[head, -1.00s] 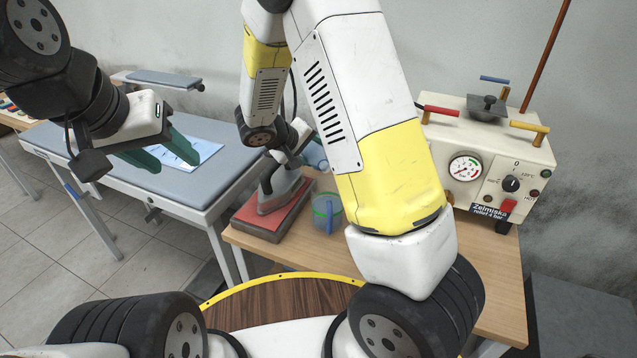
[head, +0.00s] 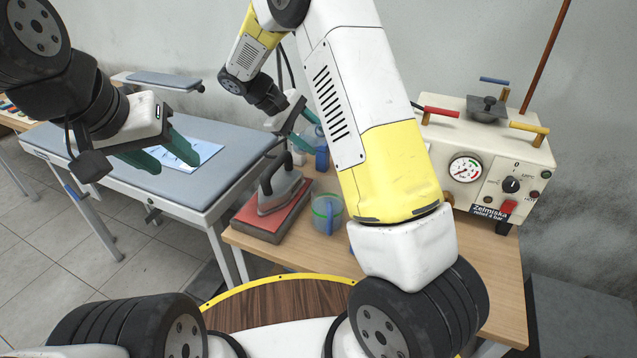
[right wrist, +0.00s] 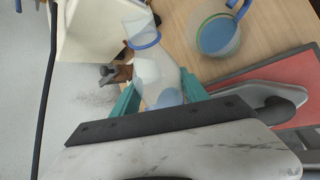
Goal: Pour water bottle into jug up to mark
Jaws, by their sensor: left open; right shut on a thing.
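My right gripper (head: 300,134) is shut on a clear bottle (head: 308,131), held above the wooden table behind the iron. In the right wrist view the clear bottle (right wrist: 152,72) sits between the teal fingers (right wrist: 160,95) and has a blue ring; I cannot tell its exact tilt. The clear jug (head: 327,208) with a green rim and blue handle stands upright on the table, in front of and below the bottle, apart from it. The jug (right wrist: 215,30) looks bluish inside in the right wrist view; its mark is not clear. My left gripper (head: 174,158) is open and empty over the ironing board.
An iron (head: 280,190) rests on a red pad (head: 262,222) just left of the jug. A cream boiler (head: 485,160) with gauge and coloured handles stands on the table's right. The grey ironing board (head: 215,150) is at the left. My right arm hides part of the table (head: 497,290).

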